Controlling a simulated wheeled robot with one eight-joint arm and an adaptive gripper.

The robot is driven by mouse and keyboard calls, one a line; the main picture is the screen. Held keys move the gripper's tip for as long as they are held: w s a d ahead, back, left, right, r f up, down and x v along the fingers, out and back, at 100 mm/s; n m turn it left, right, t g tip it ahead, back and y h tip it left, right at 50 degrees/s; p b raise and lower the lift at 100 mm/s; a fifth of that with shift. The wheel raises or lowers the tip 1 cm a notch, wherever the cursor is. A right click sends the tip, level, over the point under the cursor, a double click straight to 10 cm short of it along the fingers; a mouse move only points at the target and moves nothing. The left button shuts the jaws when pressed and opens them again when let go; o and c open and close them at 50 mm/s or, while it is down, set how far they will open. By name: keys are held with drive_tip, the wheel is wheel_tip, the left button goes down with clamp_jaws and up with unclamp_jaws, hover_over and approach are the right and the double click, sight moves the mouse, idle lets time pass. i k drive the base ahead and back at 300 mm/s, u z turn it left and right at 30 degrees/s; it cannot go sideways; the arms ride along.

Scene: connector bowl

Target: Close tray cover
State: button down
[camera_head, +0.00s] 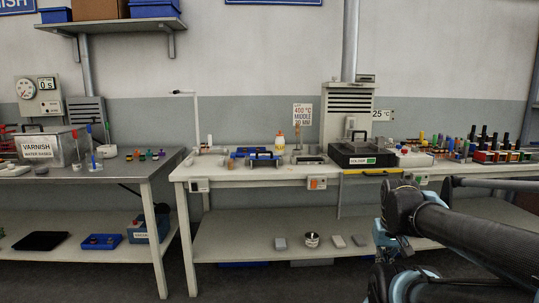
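A black tray (342,160) with a white and green label stands on the right half of the middle bench. A clear, greyish cover (368,148) shows at its top; at this distance I cannot tell whether it is fully seated. My arm is at the lower right, in front of the bench's right end and apart from the trays. I cannot make out my gripper's fingers in this view.
A white bottle (280,143) stands behind the middle bench's blue tray. Several dark bottles (485,140) crowd the right end. A yellow handle (372,172) runs along the front edge below the black tray.

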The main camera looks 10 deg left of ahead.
sight(257, 157)
drive_tip(key=i, duration=0.95)
drive_tip(key=u, duration=0.05)
